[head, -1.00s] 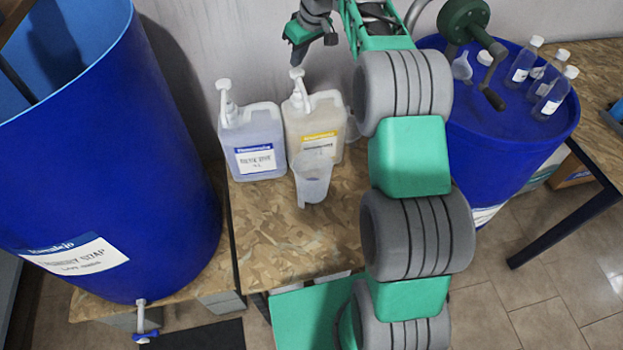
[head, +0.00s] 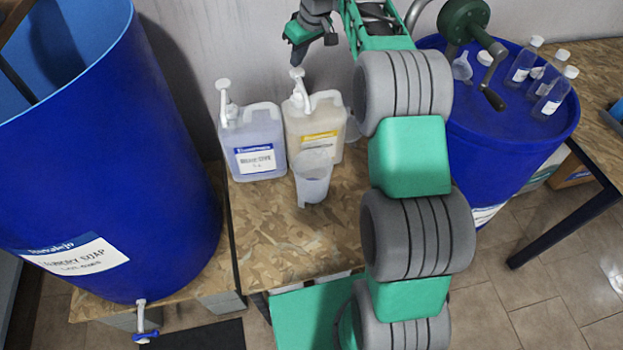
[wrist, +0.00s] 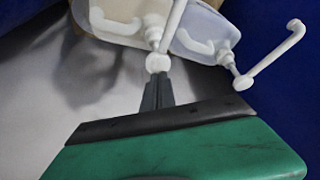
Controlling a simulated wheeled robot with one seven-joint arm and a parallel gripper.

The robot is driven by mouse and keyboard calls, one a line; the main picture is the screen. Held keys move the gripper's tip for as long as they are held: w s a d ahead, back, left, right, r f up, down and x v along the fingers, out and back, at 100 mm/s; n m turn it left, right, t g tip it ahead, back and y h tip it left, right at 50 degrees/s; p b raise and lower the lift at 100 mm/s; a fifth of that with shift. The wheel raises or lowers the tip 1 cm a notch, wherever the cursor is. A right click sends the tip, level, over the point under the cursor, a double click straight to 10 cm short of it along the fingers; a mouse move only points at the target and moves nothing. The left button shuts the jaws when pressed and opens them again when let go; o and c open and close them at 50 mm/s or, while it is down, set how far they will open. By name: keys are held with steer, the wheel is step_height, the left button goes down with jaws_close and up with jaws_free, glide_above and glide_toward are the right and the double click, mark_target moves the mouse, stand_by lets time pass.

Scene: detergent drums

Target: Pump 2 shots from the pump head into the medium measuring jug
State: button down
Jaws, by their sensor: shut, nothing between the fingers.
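A clear measuring jug (head: 313,183) stands upright on the wooden table, in front of a cream canister with a yellow label (head: 318,139). That canister's white pump head (head: 297,74) stands up from its top. It also shows in the wrist view (wrist: 158,62), right at my fingertips. My gripper (head: 291,60) is shut and empty, just above this pump head; I cannot tell whether it touches. A lilac canister with a blue label (head: 256,158) stands to the left, with its own white pump (head: 223,85). Another clear vessel (head: 353,128) is mostly hidden behind my arm.
A large open blue drum (head: 100,170) with a tap stands at the left. A closed blue drum (head: 520,135) at the right carries a crank pump (head: 465,20), a small clear vessel (head: 461,67) and several bottles (head: 551,100). The table's front (head: 290,235) is clear.

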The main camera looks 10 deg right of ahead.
mark_target(299, 72)
stand_by(0.3)
steer(key=shift+f+b, duration=2.1)
steer(key=shift+f, duration=0.75)
step_height(299, 72, up, 6)
steer(key=p, duration=0.5)
steer(key=shift+f, duration=0.25)
steer(key=shift+f+b, duration=1.8)
steer(key=shift+f, duration=0.9)
step_height(299, 72, up, 5)
steer(key=p, duration=0.5)
steer(key=shift+r, duration=0.2)
